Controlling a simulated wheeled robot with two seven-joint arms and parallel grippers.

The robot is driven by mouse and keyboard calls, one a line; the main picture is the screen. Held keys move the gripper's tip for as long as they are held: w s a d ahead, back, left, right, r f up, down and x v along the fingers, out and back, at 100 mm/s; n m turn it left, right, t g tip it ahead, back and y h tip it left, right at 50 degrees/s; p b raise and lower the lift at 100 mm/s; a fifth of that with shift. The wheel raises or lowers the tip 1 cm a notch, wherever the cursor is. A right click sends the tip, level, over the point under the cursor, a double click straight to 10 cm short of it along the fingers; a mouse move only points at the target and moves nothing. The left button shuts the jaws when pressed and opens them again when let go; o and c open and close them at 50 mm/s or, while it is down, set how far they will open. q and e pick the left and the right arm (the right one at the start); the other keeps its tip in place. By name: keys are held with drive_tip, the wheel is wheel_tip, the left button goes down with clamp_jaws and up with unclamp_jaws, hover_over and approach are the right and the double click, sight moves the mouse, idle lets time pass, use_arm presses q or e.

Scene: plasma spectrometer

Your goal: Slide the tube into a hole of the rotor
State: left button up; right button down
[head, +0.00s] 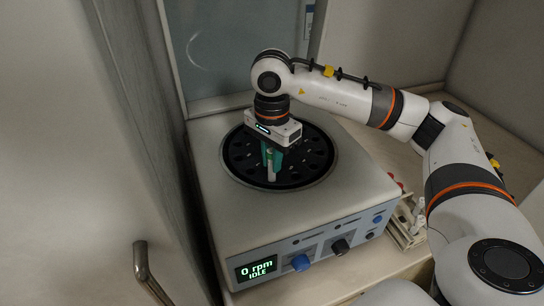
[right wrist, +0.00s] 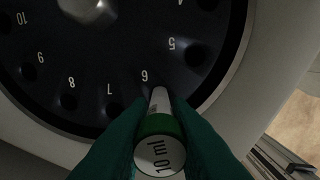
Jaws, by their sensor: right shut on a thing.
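The tube (head: 271,174) is pale, with a green band and a lid marked "10 ml" (right wrist: 160,156) in the right wrist view. My right gripper (head: 271,158) has green fingers shut on the tube, one on each side. It holds the tube above the front part of the dark round rotor (head: 240,172). In the right wrist view the rotor (right wrist: 120,50) shows numbered holes. The tube's far end lies by the number 6 and covers the place of that hole. I cannot tell whether the tip is inside it. My left gripper is not in view.
The rotor sits in a pale centrifuge (head: 215,215) whose display (head: 256,269) reads "0 rpm IDLE". Its lid (head: 240,50) stands open behind. A small rack (head: 405,228) with tubes stands to the right. A cabinet door with a handle (head: 142,262) is close on the left.

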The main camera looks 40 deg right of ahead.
drive_tip(key=shift+f, duration=0.15)
drive_tip(key=shift+f+b, duration=1.05)
drive_tip(key=shift+b, duration=0.1)
drive_tip(key=c, duration=1.2)
unclamp_jaws()
drive_tip(key=shift+c, duration=0.2)
wheel_tip(320, 180, up, 6)
drive_tip(key=shift+r+b, duration=0.25)
drive_tip(key=shift+b, duration=0.3)
wheel_tip(320, 180, up, 4)
drive_tip(key=shift+r+p, duration=0.1)
drive_tip(key=shift+p, duration=0.45)
drive_tip(key=shift+r, duration=0.65)
